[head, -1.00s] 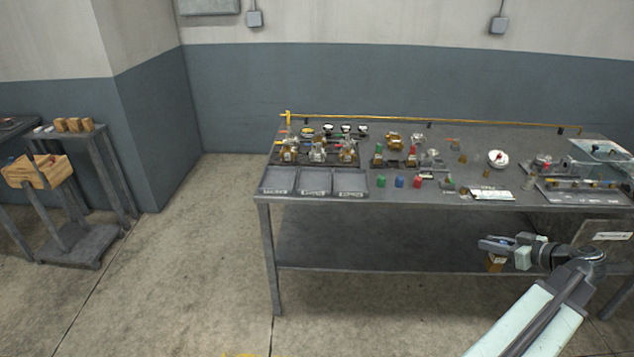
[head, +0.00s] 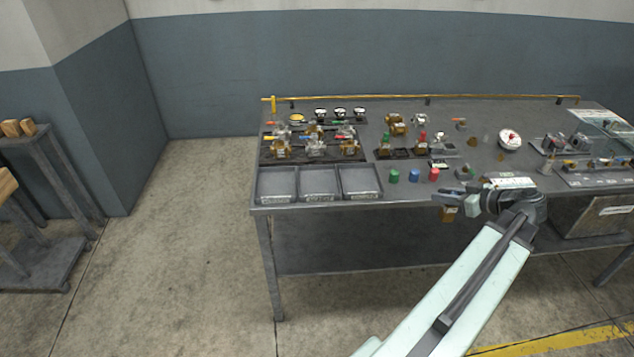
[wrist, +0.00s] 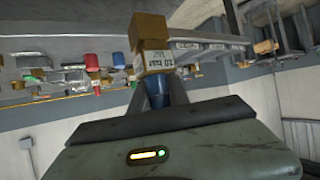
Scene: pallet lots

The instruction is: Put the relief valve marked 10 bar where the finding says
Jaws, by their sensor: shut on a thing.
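My gripper (head: 447,199) is shut on a brass relief valve with a blue lower part. In the wrist view the valve (wrist: 151,45) has a white label that appears to read 10 bar, seen upside down. In the head view the held valve (head: 448,213) hangs at the gripper's tip, in front of the table's front edge. Three grey trays stand at the table's front left: a left tray (head: 277,198), a middle tray (head: 319,195) and a right tray (head: 361,193). Their front labels are too small to read.
The workbench (head: 405,202) holds several valves on dark racks, blue, green and red caps (head: 414,175), a white gauge (head: 509,139) and a white card (head: 510,182). A yellow rail runs along the back. A wooden-block stand (head: 35,150) is at the left. Floor between is clear.

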